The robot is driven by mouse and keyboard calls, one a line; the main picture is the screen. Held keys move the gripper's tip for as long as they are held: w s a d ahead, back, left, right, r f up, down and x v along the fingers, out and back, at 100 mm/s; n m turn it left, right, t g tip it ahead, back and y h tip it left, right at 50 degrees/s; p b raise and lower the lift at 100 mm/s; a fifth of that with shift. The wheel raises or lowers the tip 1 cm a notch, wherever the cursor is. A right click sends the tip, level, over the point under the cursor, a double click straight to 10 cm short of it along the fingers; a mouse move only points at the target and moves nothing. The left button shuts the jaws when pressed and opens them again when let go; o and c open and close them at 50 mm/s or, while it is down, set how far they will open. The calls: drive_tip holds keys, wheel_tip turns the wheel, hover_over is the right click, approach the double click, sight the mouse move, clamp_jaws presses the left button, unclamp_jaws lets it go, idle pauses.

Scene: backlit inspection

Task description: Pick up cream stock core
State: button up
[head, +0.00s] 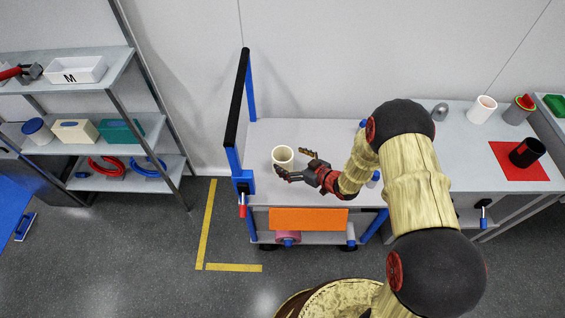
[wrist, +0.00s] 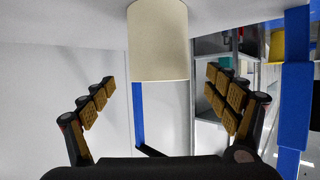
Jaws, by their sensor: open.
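The cream stock core (head: 283,154) stands upright on the grey top of a cart (head: 330,135), near its left end. It is a short hollow cylinder, open at the top in the head view. My gripper (head: 293,162) is open and empty, close to the core's right side, its fingers pointing left toward it. In the wrist view, the core (wrist: 158,40) is at the top centre, ahead of and between the two spread fingers (wrist: 160,78). I see no finger touching it. The wrist picture looks upside down.
A black-topped blue frame (head: 240,110) rises at the cart's left end. The cart top behind the core is clear. A bench to the right holds a white cylinder (head: 482,109) and a black cylinder (head: 527,152) on a red mat (head: 505,169). Shelves (head: 115,62) stand left.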

sight(276, 152)
drive_tip(key=b+x, duration=0.2)
drive_tip(key=x, duration=0.2)
drive_tip(key=shift+w+a+f, duration=0.2)
drive_tip(key=shift+w+a, duration=0.05)
drive_tip(key=shift+w, duration=0.05)
drive_tip(key=shift+r, duration=0.1)
drive_tip(key=shift+c, duration=0.5)
drive_tip(key=c, duration=1.3)
